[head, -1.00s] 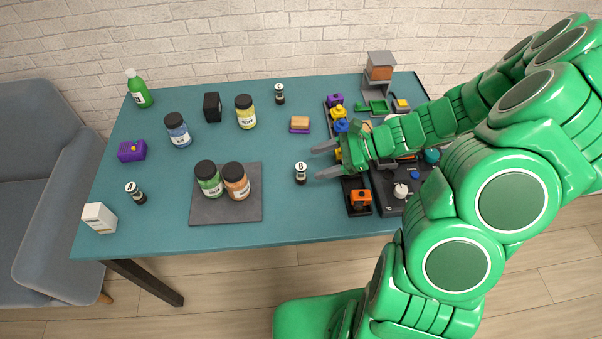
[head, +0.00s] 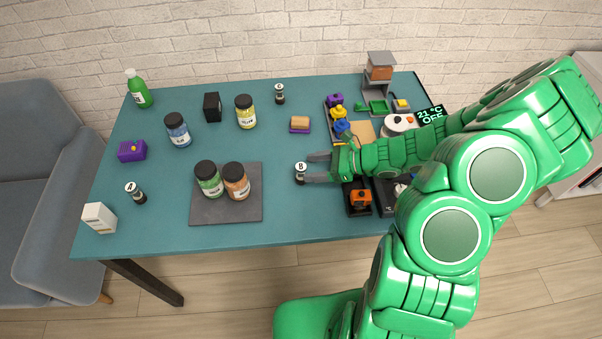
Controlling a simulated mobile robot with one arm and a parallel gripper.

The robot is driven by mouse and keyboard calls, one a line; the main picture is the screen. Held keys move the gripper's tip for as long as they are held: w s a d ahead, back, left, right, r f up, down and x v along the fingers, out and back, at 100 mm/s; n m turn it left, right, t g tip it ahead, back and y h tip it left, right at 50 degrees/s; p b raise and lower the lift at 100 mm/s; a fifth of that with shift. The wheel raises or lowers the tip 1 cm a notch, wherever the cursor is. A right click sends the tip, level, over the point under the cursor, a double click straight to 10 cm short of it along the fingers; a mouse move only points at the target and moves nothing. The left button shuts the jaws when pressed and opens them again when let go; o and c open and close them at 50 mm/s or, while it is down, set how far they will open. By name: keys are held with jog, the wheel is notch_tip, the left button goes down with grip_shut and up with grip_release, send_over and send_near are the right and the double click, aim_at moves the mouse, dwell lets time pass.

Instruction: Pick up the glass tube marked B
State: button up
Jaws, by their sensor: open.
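The glass tube marked B (head: 300,172) stands upright on the teal table, with a dark cap and a white label. My gripper (head: 314,168) is open, its two grey fingers pointing left at tube B. The fingertips are level with the tube and seem to reach its right side. I cannot tell whether they touch it. A similar tube marked A (head: 135,192) is at the left of the table. A third small tube (head: 279,94) stands at the back; its letter is too small to read.
Right of the grey mat (head: 211,214), which bears a green jar (head: 209,181) and an orange jar (head: 236,183), is tube B. An orange item in a black tray (head: 360,201) sits below my gripper. Free table lies in front of and behind tube B.

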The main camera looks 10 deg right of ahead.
aim_at(295, 180)
jog(key=shift+f+x, duration=0.15)
jog(key=shift+x, duration=1.55)
jog(key=shift+f+x, duration=0.1)
jog(key=shift+x, duration=1.55)
jog(key=shift+s, duration=0.15)
jog(key=c, duration=1.1)
